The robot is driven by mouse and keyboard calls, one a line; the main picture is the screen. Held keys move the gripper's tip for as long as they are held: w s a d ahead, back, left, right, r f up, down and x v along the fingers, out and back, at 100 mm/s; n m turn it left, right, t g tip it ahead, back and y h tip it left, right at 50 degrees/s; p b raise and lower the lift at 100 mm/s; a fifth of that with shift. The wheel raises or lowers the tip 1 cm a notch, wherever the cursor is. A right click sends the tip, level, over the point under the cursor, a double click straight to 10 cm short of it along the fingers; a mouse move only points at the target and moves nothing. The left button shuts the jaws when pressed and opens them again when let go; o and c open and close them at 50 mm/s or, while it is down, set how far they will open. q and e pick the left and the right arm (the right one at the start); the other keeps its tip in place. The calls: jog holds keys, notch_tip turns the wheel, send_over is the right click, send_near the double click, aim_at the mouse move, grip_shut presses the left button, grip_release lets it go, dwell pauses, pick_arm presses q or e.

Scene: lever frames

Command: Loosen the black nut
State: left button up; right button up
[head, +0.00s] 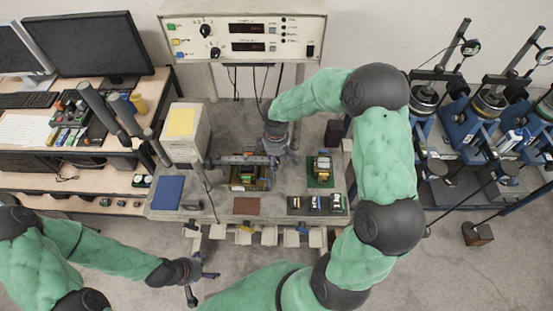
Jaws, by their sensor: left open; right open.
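The black nut cannot be made out at this size; it may be hidden under my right gripper. My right gripper (277,154) is open over the middle of the grey workbench (215,203), beside a grey horizontal bar (240,160). Its wrist hides part of the apparatus behind it, and whether it touches anything cannot be told. My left gripper (205,275) is open and empty, low in front of the bench's left part, apart from the bench top.
A dark tray of small parts (238,184) lies just below the bar. A blue mat (167,192), a brown mat (246,206) and a green-based block (321,171) lie on the bench. A control box (246,33) stands behind. Blue test machines (487,115) stand at the right.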

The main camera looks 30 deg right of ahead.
aim_at(277, 161)
notch_tip(277, 161, up, 12)
jog(key=shift+f, duration=0.2)
jog(key=shift+s+d, duration=0.1)
jog(key=shift+s, duration=0.05)
dwell(0.5)
